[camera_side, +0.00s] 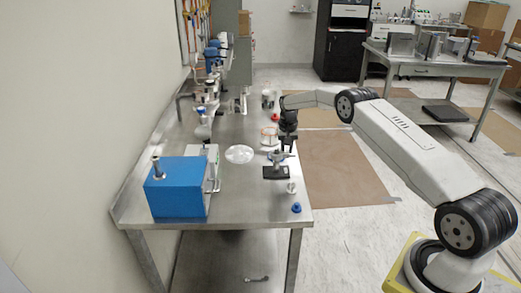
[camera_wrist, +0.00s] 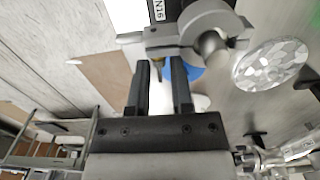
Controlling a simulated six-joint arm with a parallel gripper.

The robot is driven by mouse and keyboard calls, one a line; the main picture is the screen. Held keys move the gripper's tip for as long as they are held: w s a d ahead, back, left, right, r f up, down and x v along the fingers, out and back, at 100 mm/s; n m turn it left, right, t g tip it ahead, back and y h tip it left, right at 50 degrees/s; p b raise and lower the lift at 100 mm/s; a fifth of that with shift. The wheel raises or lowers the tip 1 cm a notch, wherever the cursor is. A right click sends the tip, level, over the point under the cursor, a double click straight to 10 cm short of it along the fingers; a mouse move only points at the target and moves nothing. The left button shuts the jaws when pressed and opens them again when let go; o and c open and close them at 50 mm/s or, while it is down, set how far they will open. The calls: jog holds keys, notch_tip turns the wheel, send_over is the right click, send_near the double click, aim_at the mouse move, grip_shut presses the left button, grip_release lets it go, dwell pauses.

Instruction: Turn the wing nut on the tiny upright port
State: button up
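The tiny upright port stands near the table's right edge in the side view, a grey metal clamped fitting (camera_side: 277,157) on a dark block base (camera_side: 276,172). In the wrist view its silver clamp (camera_wrist: 190,30) fills the top centre, with a black part lettered "N16" behind it. A small brass-coloured screw end (camera_wrist: 158,70) shows at the clamp, between my fingers; the wing nut's shape is not clear. My gripper (camera_side: 288,147) points down at the port's far side. In the wrist view its two dark fingers (camera_wrist: 160,62) are apart, either side of the screw; contact cannot be told.
A blue box (camera_side: 178,187) stands at the table's near left. A clear round dish (camera_side: 240,154) lies left of the port; it also shows in the wrist view (camera_wrist: 270,64). A small blue cap (camera_side: 296,208) and a white fitting (camera_side: 291,187) are in front of the port.

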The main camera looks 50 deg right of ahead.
grip_shut()
jog(key=shift+s+d+t+y, duration=0.1)
jog(key=shift+t+y, duration=0.5)
jog(key=shift+s+d+t+y, duration=0.1)
jog(key=shift+t+y, duration=0.5)
jog(key=t+y, duration=0.3)
jog(key=shift+s+d+f, duration=0.2)
jog(key=t+y, duration=0.4)
jog(key=shift+s+d+f, duration=0.15)
jog(key=shift+f, duration=0.2)
jog(key=shift+f+t+y, duration=0.2)
jog(key=shift+t+y, duration=1.8)
